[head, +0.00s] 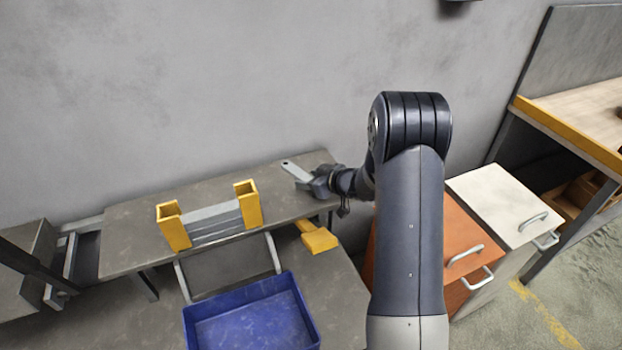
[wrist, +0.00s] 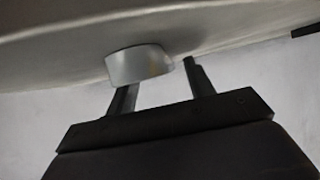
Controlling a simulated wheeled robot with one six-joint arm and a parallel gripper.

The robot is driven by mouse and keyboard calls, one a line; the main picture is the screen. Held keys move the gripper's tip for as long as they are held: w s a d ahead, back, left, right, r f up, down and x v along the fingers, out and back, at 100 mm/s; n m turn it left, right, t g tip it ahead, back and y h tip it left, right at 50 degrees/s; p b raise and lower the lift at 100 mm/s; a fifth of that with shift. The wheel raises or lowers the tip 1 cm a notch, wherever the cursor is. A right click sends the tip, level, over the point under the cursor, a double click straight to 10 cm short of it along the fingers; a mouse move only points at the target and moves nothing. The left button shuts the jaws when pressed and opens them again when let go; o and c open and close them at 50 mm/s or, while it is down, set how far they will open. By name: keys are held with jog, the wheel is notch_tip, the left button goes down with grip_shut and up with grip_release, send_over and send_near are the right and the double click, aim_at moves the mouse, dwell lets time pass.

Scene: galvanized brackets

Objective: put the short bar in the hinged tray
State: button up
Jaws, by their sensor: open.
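A short light-grey bar (head: 296,172) lies on the raised grey shelf, near its back right edge. My gripper (head: 309,184) is low over the shelf at the bar's right end. In the wrist view the bar's rounded grey end (wrist: 138,66) shows ahead of and partly between the two dark fingers of my gripper (wrist: 157,74). The fingers are apart, and I cannot tell whether either touches the bar. A blue tray (head: 309,299), the only tray in view, stands lower at the front and looks empty. Its hinge is not clear.
A yellow rack (head: 248,204) holding grey bars stands on the shelf (head: 130,220), left of my gripper. A yellow piece (head: 319,239) lies below the shelf. Orange (head: 460,245) and white (head: 500,200) drawer units stand to the right. A wall rises behind.

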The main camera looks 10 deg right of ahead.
jog(key=shift+r, duration=0.15)
jog(key=shift+r+p, duration=0.15)
jog(key=shift+p, duration=0.3)
jog(key=b+v, duration=0.2)
jog(key=v, duration=0.9)
jog(key=shift+o, duration=0.4)
jog(key=shift+s+d+r, duration=0.1)
jog(key=shift+s, duration=0.25)
jog(key=w+a+g+h, duration=0.1)
jog(key=w, duration=0.1)
jog(key=w+a+g, duration=0.1)
jog(key=w+a, duration=0.1)
jog(key=w+a+f+g+h, duration=0.1)
jog(key=w+a, duration=0.1)
jog(key=w, duration=0.1)
jog(key=shift+a+g+h, duration=0.15)
jog(key=shift+g+h, duration=0.15)
jog(key=shift+g, duration=0.1)
jog(key=shift+d+p+x, duration=0.2)
jog(key=shift+p+x, duration=0.05)
jog(key=shift+x, duration=1)
jog(key=shift+d+p+x, duration=0.2)
jog(key=shift+d+x, duration=0.05)
jog(key=shift+x, duration=1.05)
jog(key=shift+f, duration=0.2)
